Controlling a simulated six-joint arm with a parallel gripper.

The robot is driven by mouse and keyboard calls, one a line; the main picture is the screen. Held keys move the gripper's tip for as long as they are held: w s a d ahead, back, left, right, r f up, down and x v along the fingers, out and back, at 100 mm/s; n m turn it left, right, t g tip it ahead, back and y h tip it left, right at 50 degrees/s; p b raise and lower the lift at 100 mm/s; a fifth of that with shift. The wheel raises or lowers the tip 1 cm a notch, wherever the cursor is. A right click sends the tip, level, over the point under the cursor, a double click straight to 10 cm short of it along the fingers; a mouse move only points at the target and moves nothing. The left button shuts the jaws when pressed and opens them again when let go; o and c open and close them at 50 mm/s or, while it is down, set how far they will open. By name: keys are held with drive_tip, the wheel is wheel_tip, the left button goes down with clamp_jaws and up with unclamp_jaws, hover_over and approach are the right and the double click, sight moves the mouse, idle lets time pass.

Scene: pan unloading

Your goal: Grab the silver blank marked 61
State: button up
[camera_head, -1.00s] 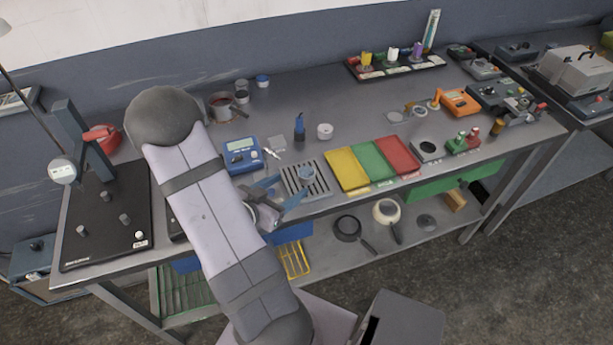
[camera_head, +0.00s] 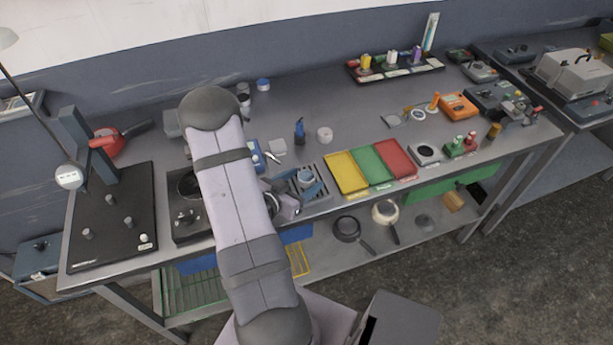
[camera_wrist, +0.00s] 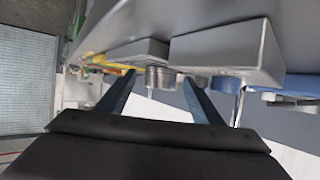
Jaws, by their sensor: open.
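A small round silver-grey piece (camera_head: 305,175) sits on the slotted grey plate (camera_head: 325,196) near the table's front edge. It may be the silver blank; no number 61 is legible. My gripper (camera_head: 297,187) is open at the plate, its blue fingers spread to either side of the piece. In the wrist view, a short ribbed silver cylinder (camera_wrist: 160,77) shows between the tips of my gripper (camera_wrist: 159,79), with clear space on both sides. I cannot tell whether the fingers reach around it or stop short of it. Nothing is held.
Yellow (camera_head: 346,173), green (camera_head: 371,163) and red (camera_head: 396,158) trays lie right of the plate. A blue meter (camera_head: 257,157) is partly hidden behind my arm. A blue upright tool (camera_head: 299,130) and a white cup (camera_head: 324,134) stand behind. The black stand (camera_head: 112,215) is at left.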

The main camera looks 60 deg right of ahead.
sight(303, 180)
drive_tip(key=shift+c, duration=0.5)
drive_tip(key=c, duration=1.2)
drive_tip(key=shift+c, duration=0.2)
drive_tip(key=shift+r, duration=0.2)
drive_tip(key=shift+r+b, duration=0.4)
drive_tip(key=shift+r, duration=4.4)
